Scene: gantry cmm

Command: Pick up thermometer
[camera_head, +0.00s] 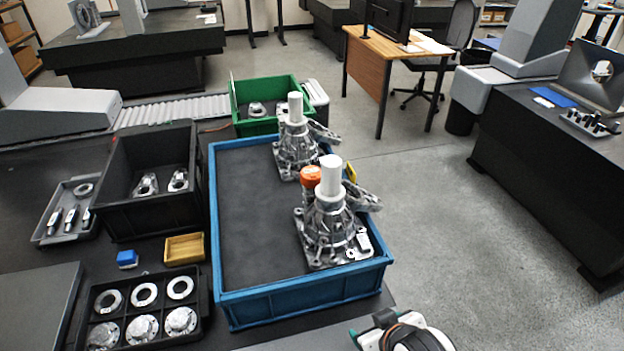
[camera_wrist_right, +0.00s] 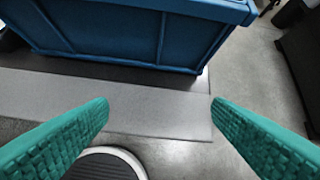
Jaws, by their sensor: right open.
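I cannot make out a thermometer for certain in either view. An orange round-topped object (camera_head: 310,177) shows between two metal housings in the blue crate (camera_head: 303,306), its lower part hidden; I cannot tell what it is. The near housing (camera_head: 330,225) and the far housing (camera_head: 296,148) each have a white cylinder on top. My right gripper (camera_head: 372,332) is at the bottom edge of the head view, in front of the blue crate. In the right wrist view its teal fingers (camera_wrist_right: 158,107) are wide apart with nothing between them. My left gripper is not in view.
A black bin (camera_head: 150,217) with metal parts stands left of the crate, and a green bin (camera_head: 241,129) behind it. A parts tray (camera_head: 150,281), a small yellow tray (camera_head: 184,248) and a blue block (camera_head: 127,259) lie at left.

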